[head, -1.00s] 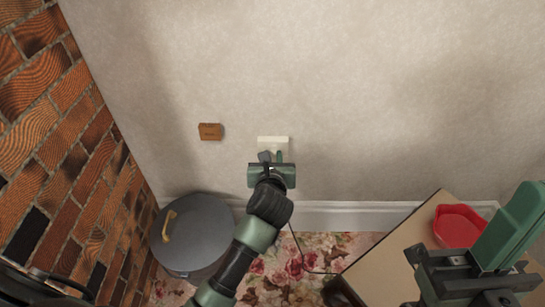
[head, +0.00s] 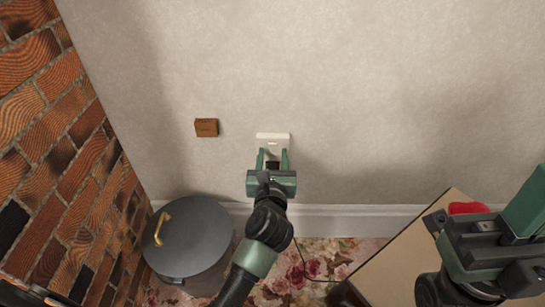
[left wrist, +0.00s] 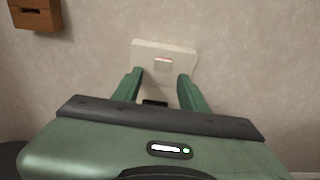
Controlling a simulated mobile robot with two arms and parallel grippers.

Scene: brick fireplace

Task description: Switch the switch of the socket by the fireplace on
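The white socket (head: 273,137) is on the wall right of the brick fireplace (head: 50,140); it also shows in the left wrist view (left wrist: 178,49). Its small switch (left wrist: 163,64) has a reddish upper edge and sits between my left fingers in that picture. My left gripper (head: 272,157) is open in front of the socket's lower part. Its green fingers (left wrist: 158,82) are apart; contact with the plate cannot be told. A dark plug-like piece (left wrist: 154,103) shows between them, partly hidden by my gripper. My right gripper (head: 490,240) is at the right, its fingertips unclear.
A small brown wooden box (head: 206,128) is on the wall left of the socket. A grey lidded pot (head: 190,240) stands below left. A table (head: 400,260) with a red bowl (head: 468,208) is at the right. A dark cord (head: 300,262) runs over the floral carpet (head: 320,255).

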